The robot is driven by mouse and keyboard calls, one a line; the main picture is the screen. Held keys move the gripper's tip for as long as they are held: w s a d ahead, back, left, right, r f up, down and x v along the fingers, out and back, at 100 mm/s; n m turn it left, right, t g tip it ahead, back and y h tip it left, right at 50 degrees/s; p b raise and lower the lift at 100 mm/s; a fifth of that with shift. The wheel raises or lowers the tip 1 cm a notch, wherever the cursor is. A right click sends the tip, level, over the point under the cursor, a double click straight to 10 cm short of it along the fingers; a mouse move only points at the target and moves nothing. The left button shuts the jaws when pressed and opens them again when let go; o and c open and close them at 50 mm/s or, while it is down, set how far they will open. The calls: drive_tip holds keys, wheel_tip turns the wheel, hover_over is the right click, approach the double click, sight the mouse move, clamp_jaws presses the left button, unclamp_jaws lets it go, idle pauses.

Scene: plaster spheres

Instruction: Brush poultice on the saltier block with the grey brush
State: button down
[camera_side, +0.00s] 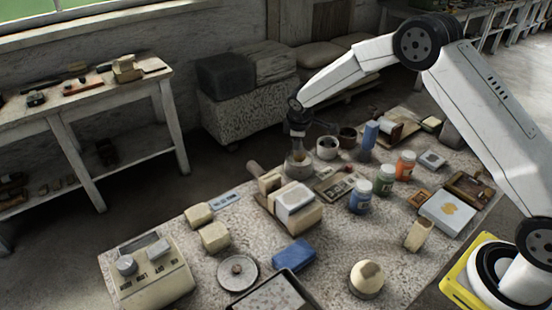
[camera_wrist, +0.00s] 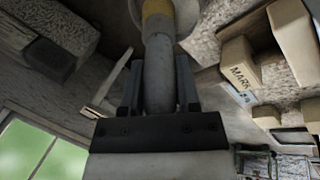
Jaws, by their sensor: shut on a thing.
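My gripper (camera_side: 297,122) is shut on the grey handle of a brush (camera_wrist: 158,75), which has a yellow band beyond the fingers. The brush points down into or just over a round bowl (camera_side: 299,170); its tip is hidden in the wrist view, and I cannot tell whether it touches the contents. Two pale blocks, one behind (camera_side: 198,214) and one in front (camera_side: 214,237), sit apart at the left of the table. A whitish block (camera_side: 295,198) rests on a wooden holder (camera_side: 300,222) right of them. Nothing visible tells me which block is saltier.
A beige device with dials (camera_side: 150,272) stands at the front left. Blue (camera_side: 360,197), green (camera_side: 384,180) and orange-red (camera_side: 405,165) jars stand right of the holder. A round dish (camera_side: 238,272), a blue item (camera_side: 294,253) and a dark-rimmed tray (camera_side: 270,296) lie in front.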

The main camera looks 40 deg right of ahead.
drive_tip(key=shift+f, duration=0.55)
idle(1.2)
drive_tip(key=shift+r, duration=0.1)
drive_tip(key=shift+r, duration=3.45)
drive_tip(key=shift+s, duration=0.1)
drive_tip(key=s+a+m+g+h, duration=0.1)
drive_tip(key=s+m, duration=0.8)
drive_tip(key=s, duration=1)
drive_tip(key=a+g, duration=0.1)
drive_tip(key=a, duration=0.1)
drive_tip(key=shift+s+a+f+g+h, duration=0.2)
drive_tip(key=shift+a+f+g+h, duration=0.1)
drive_tip(key=shift+a+h, duration=0.1)
drive_tip(key=shift+w+r, duration=0.1)
